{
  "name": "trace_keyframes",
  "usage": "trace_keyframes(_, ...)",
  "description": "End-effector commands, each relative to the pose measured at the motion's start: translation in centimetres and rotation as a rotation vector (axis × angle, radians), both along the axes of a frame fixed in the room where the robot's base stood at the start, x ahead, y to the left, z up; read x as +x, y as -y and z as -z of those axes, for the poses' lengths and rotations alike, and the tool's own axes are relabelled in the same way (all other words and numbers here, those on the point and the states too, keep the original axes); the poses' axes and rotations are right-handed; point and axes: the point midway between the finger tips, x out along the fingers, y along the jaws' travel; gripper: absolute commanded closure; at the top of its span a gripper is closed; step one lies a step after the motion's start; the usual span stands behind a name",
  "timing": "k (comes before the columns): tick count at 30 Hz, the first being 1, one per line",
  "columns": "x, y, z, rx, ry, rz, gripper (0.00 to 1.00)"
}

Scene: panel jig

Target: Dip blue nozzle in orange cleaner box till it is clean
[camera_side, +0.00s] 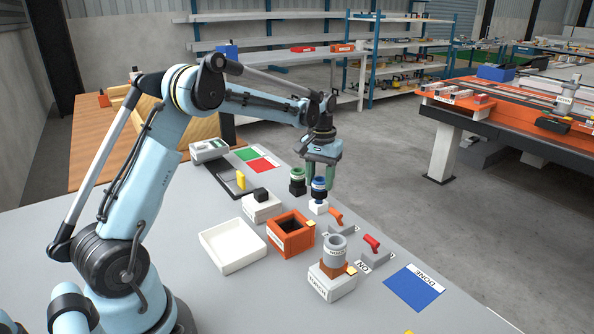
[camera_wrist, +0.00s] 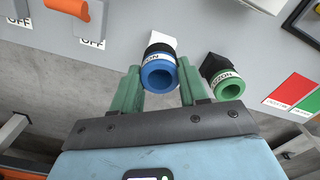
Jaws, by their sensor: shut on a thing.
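The blue nozzle (camera_side: 319,184) stands upright on a small white block (camera_side: 318,207) toward the far right of the bench. My gripper (camera_side: 320,174) points down at it from above. In the wrist view the green fingers of my gripper (camera_wrist: 160,82) are on either side of the blue nozzle (camera_wrist: 158,72), shut on it. The nozzle has a black part and a white label. The orange cleaner box (camera_side: 291,235) sits nearer the camera in the side view, with an open dark top. Its inside is too dark to read.
A green nozzle (camera_side: 297,176) stands close beside the blue one. Switches with orange (camera_side: 336,216) and red (camera_side: 372,242) levers, a grey cup on a stand (camera_side: 335,249), a white tray (camera_side: 232,246) and a blue pad (camera_side: 414,287) are around the box.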

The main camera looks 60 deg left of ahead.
Motion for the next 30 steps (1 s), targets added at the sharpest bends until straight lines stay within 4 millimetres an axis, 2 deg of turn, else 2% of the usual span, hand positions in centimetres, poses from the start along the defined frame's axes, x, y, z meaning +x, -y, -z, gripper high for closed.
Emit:
trace_keyframes(15,0.0,0.0,-2.3,0.0,0.0,0.0,0.93)
trace_keyframes(30,-0.3,0.2,-2.9,0.0,0.0,0.0,0.93)
